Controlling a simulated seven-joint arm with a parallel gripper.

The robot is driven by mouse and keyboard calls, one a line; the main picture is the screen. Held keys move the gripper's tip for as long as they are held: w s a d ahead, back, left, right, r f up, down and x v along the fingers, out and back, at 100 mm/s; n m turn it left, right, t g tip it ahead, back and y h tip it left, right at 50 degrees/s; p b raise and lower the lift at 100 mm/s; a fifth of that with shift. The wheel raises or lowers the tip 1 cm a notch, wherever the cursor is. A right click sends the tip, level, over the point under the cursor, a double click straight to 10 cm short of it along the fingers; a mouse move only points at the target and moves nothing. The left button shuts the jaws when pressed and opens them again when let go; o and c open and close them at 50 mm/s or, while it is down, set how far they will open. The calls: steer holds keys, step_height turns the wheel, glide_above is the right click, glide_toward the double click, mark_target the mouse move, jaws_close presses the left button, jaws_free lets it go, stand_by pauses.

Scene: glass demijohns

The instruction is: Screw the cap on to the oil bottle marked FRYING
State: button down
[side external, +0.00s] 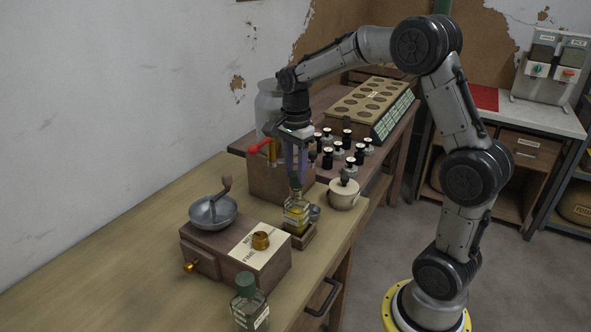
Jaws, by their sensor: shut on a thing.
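A square glass bottle of yellow oil (297,217) stands upright at a small wooden tray (301,239) near the table's front edge. Its pale label is too small to read, so I cannot tell whether it says FRYING. My gripper (296,183) points straight down over this bottle, shut on a dark green cap (295,188) at the bottle's neck. I cannot tell whether the cap is seated or only resting there. A second glass bottle (250,311) with a green cap and a pale label stands in the foreground, cut by the lower edge.
A wooden grinder box with a metal bowl (213,211) and crank stands to the left. A cream lidded pot (343,194) is close on the right. Several small dark-and-white bottles (338,150), a large glass jar (269,103) and a rack with round holes (372,104) stand behind.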

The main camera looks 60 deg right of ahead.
steer(key=shift+f, duration=1.45)
stand_by(2.2)
steer(key=shift+c, duration=2.1)
jaws_free()
steer(key=shift+r, duration=3.1)
